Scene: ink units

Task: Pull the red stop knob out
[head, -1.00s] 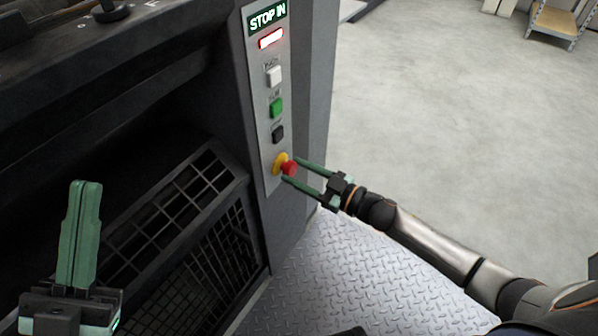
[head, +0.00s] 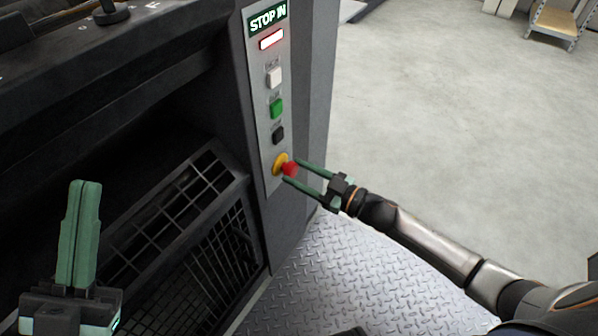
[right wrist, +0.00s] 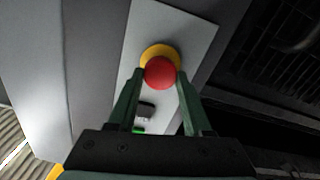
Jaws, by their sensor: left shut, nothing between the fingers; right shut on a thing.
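The red stop knob (head: 290,169) sits on its yellow base (head: 279,162) at the bottom of the grey control panel. My right gripper (head: 293,170) has its green fingers on both sides of the knob and is shut on it. In the right wrist view the red knob (right wrist: 160,72) is between the fingertips, with the yellow ring (right wrist: 160,52) behind it. My left gripper (head: 86,185) is shut and empty at the lower left, away from the panel. The display (head: 267,20) at the panel's top reads "STOP IN", with a lit red bar (head: 271,39) below.
Above the knob, the panel carries a black button (head: 277,134), a green button (head: 276,108) and a white button (head: 273,76). A black grille (head: 190,235) is left of the panel. Open concrete floor (head: 450,120) lies to the right, with a shelf (head: 555,22) far back.

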